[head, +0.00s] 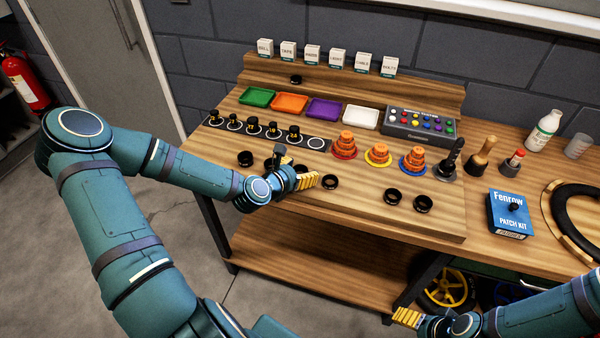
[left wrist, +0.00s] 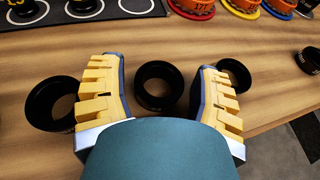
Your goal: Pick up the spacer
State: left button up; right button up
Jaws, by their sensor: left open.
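Several black rings, which look like the spacers, stand on the wooden bench. In the left wrist view one black ring (left wrist: 158,102) lies between my left gripper's (head: 293,168) two yellow-padded fingers, with a visible gap on each side. The left gripper is open, low over the bench front, and holds nothing. Another ring (left wrist: 42,104) lies outside the left finger and one (left wrist: 236,70) outside the right finger. In the head view more rings (head: 392,196) (head: 423,204) lie to the right. My right gripper (head: 407,318) is at the bottom, away from the bench top; its opening is unclear.
Behind the rings is a dark mat (head: 270,131) with black knobbed pieces and white circles. Orange stacked pieces (head: 378,154) stand right of it. Coloured trays (head: 290,103) and a button box (head: 420,123) are farther back. A blue patch kit box (head: 509,214) stands right.

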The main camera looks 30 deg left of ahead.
pick_arm(q)
jog(key=c, duration=1)
